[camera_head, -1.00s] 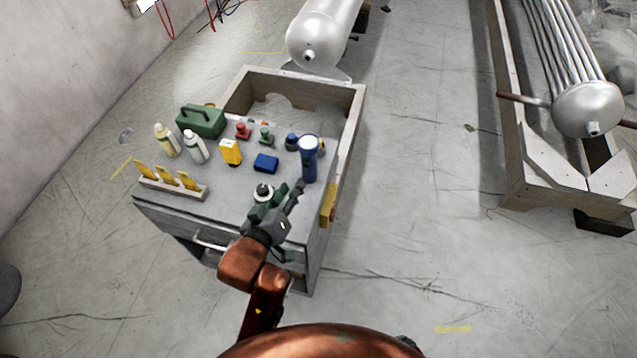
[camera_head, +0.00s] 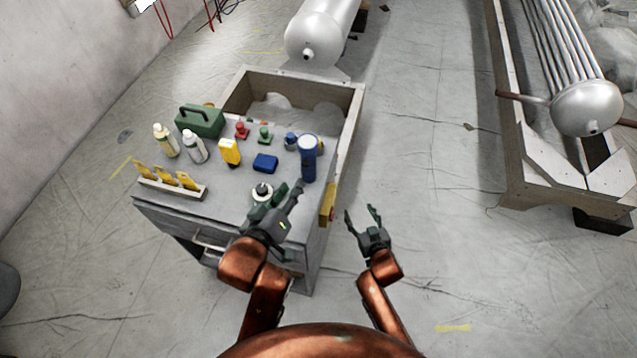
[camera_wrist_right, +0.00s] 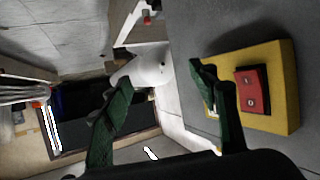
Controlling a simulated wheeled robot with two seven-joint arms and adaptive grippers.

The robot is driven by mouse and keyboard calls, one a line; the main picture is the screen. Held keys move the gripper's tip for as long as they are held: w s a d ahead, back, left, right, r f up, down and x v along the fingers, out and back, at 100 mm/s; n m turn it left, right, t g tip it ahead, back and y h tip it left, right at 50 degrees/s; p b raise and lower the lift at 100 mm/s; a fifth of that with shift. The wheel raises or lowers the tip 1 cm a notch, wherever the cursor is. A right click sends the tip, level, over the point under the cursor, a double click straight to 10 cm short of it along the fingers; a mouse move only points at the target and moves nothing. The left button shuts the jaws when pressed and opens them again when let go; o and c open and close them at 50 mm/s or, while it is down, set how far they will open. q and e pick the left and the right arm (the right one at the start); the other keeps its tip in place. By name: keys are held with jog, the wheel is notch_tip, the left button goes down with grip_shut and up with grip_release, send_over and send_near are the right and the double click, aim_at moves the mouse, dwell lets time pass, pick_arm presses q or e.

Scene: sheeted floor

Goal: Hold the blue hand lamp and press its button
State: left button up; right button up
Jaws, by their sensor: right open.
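The blue hand lamp (camera_head: 308,165) stands upright near the right edge of the grey cart top, its pale round head upward. I cannot make out its button. My left gripper (camera_head: 283,196) is over the front right of the cart top, just short of the lamp and apart from it. Its fingers look spread, with nothing seen between them. My right gripper (camera_head: 361,213) is open and empty, off the right side of the cart above the floor. Its green fingers also show in the right wrist view (camera_wrist_right: 165,95). The lamp is not visible there.
The cart top (camera_head: 225,195) also holds a green toolbox (camera_head: 201,122), bottles, a yellow device (camera_head: 230,151), a blue box (camera_head: 265,163) and small knobs. A yellow switch box (camera_head: 327,205) with a red panel (camera_wrist_right: 252,90) sits on the cart's right side.

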aim_at(312, 171)
jog(key=w+a+r+t+y, duration=0.1)
jog(key=a+r, duration=0.2)
jog(key=r, duration=0.4)
jog(key=w+a+r+n+t+y, duration=0.1)
jog(key=a+r, duration=0.2)
jog(key=r, duration=0.3)
jog(key=w+a+r+t+y, duration=0.1)
jog(key=a+r+t, duration=0.15)
jog(key=r, duration=0.45)
jog(key=shift+g+y, duration=0.3)
jog(key=shift+g, duration=0.05)
jog(key=s+a, duration=0.1)
jog(key=a, duration=0.1)
jog(key=s+a+r, duration=0.1)
jog(key=s+a, duration=0.1)
jog(key=a, duration=0.1)
jog(key=shift+a+r, duration=0.2)
jog(key=shift+a, duration=0.4)
jog(key=x, duration=0.7)
jog(key=shift+w+a, duration=0.1)
jog(key=shift+w, duration=0.1)
jog(key=c, duration=1.4)
pick_arm(q)
grip_shut()
